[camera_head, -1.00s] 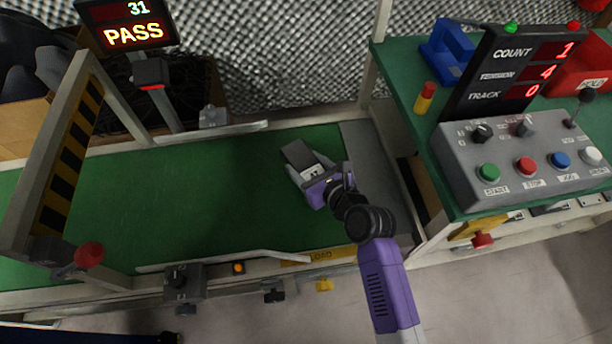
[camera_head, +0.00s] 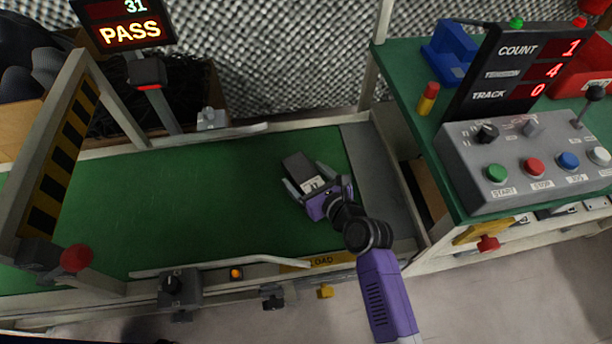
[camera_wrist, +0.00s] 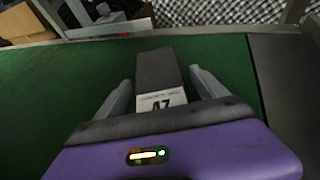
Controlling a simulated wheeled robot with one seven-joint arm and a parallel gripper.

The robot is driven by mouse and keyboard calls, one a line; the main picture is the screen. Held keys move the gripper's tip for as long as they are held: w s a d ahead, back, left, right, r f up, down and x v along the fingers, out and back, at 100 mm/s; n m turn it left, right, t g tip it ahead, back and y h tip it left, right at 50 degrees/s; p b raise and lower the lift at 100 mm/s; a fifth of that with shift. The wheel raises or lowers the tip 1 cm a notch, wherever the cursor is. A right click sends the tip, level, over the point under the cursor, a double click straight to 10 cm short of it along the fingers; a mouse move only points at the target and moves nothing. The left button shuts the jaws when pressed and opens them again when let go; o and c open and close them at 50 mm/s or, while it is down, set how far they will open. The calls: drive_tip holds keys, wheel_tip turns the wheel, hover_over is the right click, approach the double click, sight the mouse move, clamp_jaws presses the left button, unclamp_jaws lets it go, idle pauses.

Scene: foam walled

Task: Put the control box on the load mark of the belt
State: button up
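The control box (camera_head: 299,167), a dark grey block with a white label, appears to lie on the green belt (camera_head: 200,195) near its right end. In the wrist view the box (camera_wrist: 157,70) lies between my gripper's fingers, its labelled end toward the palm. My gripper (camera_head: 308,177) is open around it, with a gap on each side; the open fingers also show in the wrist view (camera_wrist: 162,85). A yellow strip reading LOAD (camera_head: 318,261) is on the belt's front edge, below the box in the picture. My wrist hides part of the belt's right end.
A striped gate (camera_head: 62,155) spans the belt at left. A grey guide rail (camera_head: 200,264) runs along the front edge. A control panel (camera_head: 530,160) with several buttons stands on the right table. A PASS display (camera_head: 125,25) is behind. Mid-belt is clear.

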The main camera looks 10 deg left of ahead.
drive_tip(key=shift+r, duration=0.1)
drive_tip(key=shift+s+d+r, duration=0.15)
drive_tip(key=shift+s+r, duration=0.05)
drive_tip(key=p+v, duration=0.4)
drive_tip(key=v, duration=0.7)
drive_tip(key=shift+s+d+r+p, duration=0.1)
drive_tip(key=shift+d+p, duration=0.05)
drive_tip(key=shift+p, duration=0.2)
